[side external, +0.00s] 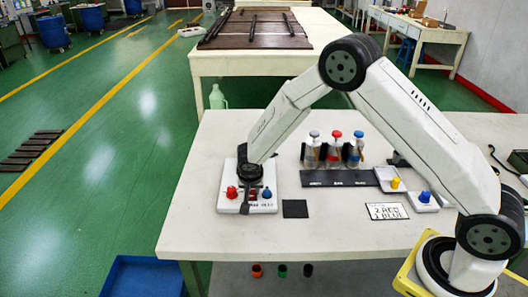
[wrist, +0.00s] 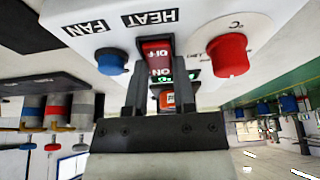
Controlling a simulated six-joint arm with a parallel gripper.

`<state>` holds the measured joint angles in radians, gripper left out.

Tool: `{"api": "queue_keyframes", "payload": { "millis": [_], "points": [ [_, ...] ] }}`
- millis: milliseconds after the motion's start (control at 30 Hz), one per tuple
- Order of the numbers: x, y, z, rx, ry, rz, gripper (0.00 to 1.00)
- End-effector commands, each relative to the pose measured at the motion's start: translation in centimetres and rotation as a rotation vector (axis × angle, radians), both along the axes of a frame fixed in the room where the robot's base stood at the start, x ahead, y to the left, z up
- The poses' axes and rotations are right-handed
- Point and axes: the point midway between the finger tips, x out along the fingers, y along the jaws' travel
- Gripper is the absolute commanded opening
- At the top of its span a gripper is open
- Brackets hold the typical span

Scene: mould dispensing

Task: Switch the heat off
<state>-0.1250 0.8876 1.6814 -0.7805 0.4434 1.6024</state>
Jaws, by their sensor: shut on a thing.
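The white heater panel (side external: 262,203) stands at the left of the table. The wrist view shows it upside down, with the HEAT label (wrist: 149,17) beside a red rocker switch (wrist: 155,52) marked OFF and ON. My gripper (wrist: 157,65) points at this heat switch, one dark finger on each side, shut on it. Which end of the rocker is pressed in, I cannot tell. A green lit display (wrist: 192,75), partly hidden, and an orange part (wrist: 167,100) show between and beside the fingers. In the side view my gripper (side external: 245,203) hides part of the panel.
On the panel a blue fan knob (wrist: 111,61) and a red temperature knob (wrist: 228,55) flank the switch closely. A dark square pad (side external: 295,209) lies right of the panel.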

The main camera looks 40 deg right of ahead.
Motion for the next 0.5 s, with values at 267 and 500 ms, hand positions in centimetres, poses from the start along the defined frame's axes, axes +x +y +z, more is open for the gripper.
{"api": "queue_keyframes", "payload": {
  "millis": [267, 500],
  "points": [
    [-0.06, -0.31, 0.05, -0.010, -0.006, -0.006, 0.00],
    [-0.04, -0.25, 0.06, -0.009, -0.005, -0.004, 0.47]
  ]
}}
